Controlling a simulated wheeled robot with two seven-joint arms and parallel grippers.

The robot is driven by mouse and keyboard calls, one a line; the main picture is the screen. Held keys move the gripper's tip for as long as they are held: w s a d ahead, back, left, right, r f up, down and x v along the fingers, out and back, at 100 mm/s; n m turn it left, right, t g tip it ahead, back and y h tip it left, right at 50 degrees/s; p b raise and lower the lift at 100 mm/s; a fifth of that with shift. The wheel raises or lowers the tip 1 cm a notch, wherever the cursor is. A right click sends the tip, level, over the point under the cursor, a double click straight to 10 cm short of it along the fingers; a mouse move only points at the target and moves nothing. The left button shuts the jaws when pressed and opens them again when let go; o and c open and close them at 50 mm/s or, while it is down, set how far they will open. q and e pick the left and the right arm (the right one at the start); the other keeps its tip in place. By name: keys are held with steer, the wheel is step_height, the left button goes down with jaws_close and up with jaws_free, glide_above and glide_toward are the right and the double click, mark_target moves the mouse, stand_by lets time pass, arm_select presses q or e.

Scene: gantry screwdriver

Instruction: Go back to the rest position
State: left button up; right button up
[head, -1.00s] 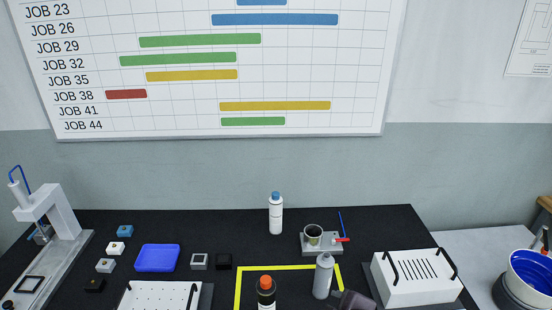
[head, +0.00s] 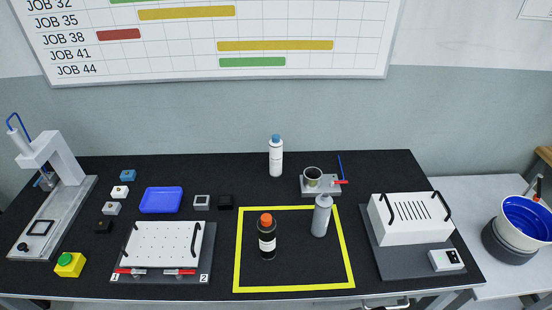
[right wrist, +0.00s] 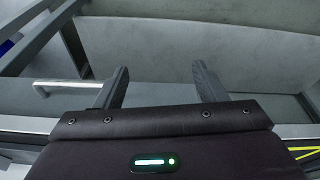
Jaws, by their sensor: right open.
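My right gripper (right wrist: 158,88) shows in the right wrist view with its two dark fingers spread wide apart and nothing between them. Grey frame surfaces and a light metal handle lie beyond the fingers. Neither gripper shows in the head view now. On the black table (head: 370,290), a dark bottle with an orange cap (head: 267,238) and a grey bottle (head: 321,216) stand upright inside the yellow taped square (head: 237,262).
A gantry press (head: 58,165) stands at the left, beside a yellow box with a green button (head: 69,264). A white perforated plate (head: 163,244), a blue tray (head: 161,200), a white bottle (head: 276,158), a white slotted box (head: 411,220) and a blue-lined bucket (head: 525,219) also show.

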steer(key=s+d+f+g, duration=0.1)
steer(key=s+f, duration=0.4)
steer(key=f, duration=0.5)
steer(key=s+d+f, duration=0.1)
steer(key=s+f, duration=0.4)
steer(key=f, duration=0.5)
steer(key=s+d+f, duration=0.2)
steer(key=s+f, duration=0.6)
steer(key=s, duration=0.4)
steer(key=shift+s+f+g, duration=0.25)
steer(key=shift+s+g, duration=0.15)
